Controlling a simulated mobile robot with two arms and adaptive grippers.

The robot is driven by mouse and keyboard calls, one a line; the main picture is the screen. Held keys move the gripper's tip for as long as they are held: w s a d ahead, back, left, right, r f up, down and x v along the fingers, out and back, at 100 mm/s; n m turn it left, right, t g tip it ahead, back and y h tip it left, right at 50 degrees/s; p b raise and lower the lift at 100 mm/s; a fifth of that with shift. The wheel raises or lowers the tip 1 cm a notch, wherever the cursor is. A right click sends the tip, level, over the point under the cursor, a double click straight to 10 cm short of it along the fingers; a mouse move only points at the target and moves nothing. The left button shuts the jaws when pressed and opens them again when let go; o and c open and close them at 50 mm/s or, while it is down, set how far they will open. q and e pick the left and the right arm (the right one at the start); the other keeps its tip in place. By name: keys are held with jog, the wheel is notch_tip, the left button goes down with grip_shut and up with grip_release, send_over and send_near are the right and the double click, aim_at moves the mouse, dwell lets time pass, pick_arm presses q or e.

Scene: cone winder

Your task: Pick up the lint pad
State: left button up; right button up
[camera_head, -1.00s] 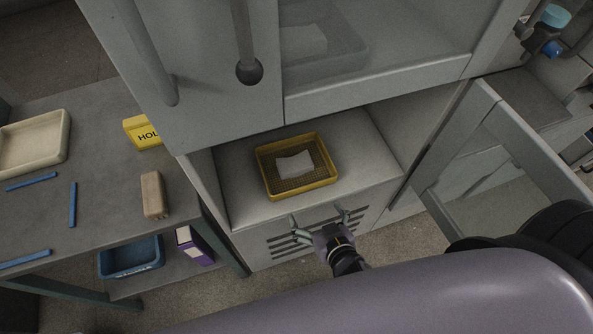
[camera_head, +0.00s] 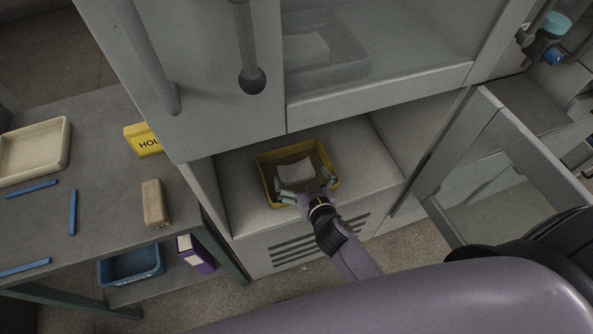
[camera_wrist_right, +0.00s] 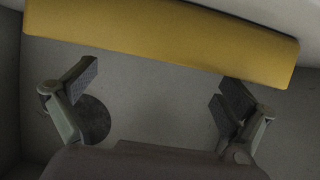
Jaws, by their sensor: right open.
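The lint pad (camera_head: 296,171), a small white wrinkled sheet, lies in a yellow tray (camera_head: 267,178) on the shelf of the open compartment. My right gripper (camera_head: 305,186) is open at the tray's front edge, its fingers spread on either side in front of the pad. In the right wrist view the open fingers (camera_wrist_right: 158,95) face the tray's yellow wall (camera_wrist_right: 165,40), with bare grey shelf between them. The pad does not show in that view. My left gripper is not in view.
An upper cabinet panel (camera_head: 380,95) overhangs the shelf (camera_head: 235,185). An open door (camera_head: 505,165) stands at the right. A side table (camera_head: 105,205) at the left holds a cream tray (camera_head: 62,150), a brown block (camera_head: 154,202) and a yellow sign (camera_head: 143,139).

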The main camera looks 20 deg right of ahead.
aim_at(296, 167)
jog(key=shift+x, duration=2.65)
jog(key=shift+f, duration=0.2)
jog(key=shift+s, duration=0.1)
jog(key=shift+c, duration=0.4)
jog(key=c, duration=0.7)
jog(key=shift+c, duration=0.2)
jog(key=shift+r, duration=0.15)
